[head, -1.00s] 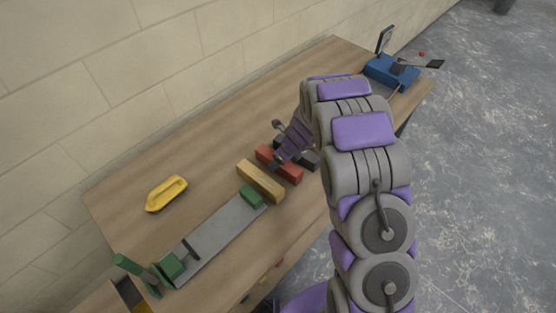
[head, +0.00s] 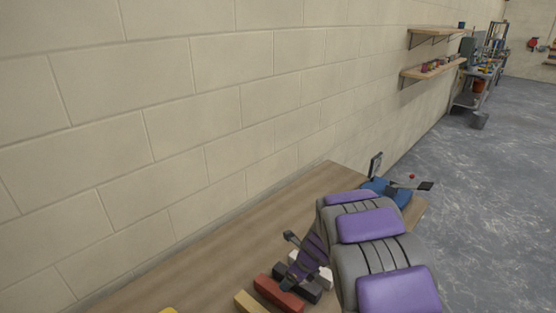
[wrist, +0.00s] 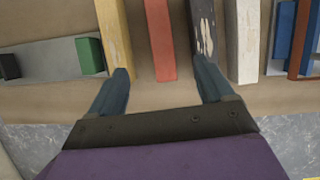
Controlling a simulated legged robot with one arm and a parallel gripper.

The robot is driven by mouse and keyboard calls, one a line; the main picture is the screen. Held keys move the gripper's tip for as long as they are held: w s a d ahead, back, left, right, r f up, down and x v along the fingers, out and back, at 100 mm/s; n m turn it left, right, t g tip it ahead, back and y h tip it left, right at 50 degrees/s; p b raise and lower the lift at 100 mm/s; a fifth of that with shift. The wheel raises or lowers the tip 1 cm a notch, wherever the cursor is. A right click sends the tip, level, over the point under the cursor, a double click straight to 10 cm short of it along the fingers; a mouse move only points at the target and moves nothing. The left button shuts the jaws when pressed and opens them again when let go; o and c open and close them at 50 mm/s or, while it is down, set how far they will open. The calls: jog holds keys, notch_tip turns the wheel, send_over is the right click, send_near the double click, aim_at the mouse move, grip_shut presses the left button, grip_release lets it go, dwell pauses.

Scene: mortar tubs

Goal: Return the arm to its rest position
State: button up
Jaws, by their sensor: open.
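My gripper (wrist: 162,78) is open and empty in the wrist view, pointing at the table. Its left finger overlaps the lower end of a yellowish bar (wrist: 115,35); its right finger overlaps a dark, chipped bar (wrist: 203,28). A red bar (wrist: 160,40) shows between the fingers. I cannot tell whether the fingers touch anything. In the head view, my arm reaches from the lower right over the table (head: 215,260), with the purple gripper (head: 300,262) bent down by the red bar (head: 278,293) and the dark bar (head: 310,292). The fingertips are hard to make out there.
A cream bar (wrist: 243,40) lies right of the dark one. A blue device (wrist: 285,35) lies farther right; a grey plate with a green block (wrist: 90,55) lies left. A block wall (head: 200,110) runs behind the table. Open floor (head: 470,200) lies right.

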jog(key=s+r+n+g, duration=0.1)
jog(key=s+r+n, duration=0.6)
jog(key=s+r, duration=0.1)
jog(key=s+d+r+n+g+h, duration=0.1)
jog(key=s+d+r+n, duration=0.1)
jog(key=s+n, duration=0.4)
jog(key=s+d+r+n+g+h, duration=0.1)
jog(key=s+d+r+n, duration=0.2)
jog(key=s, duration=1.2)
jog(key=s+d+r+n+g+h, duration=0.1)
jog(key=s+r+n, duration=0.4)
jog(key=s+n, duration=0.5)
jog(key=shift+s+d+r+g, duration=0.2)
jog(key=shift+s+d+g, duration=0.15)
jog(key=shift+d, duration=0.5)
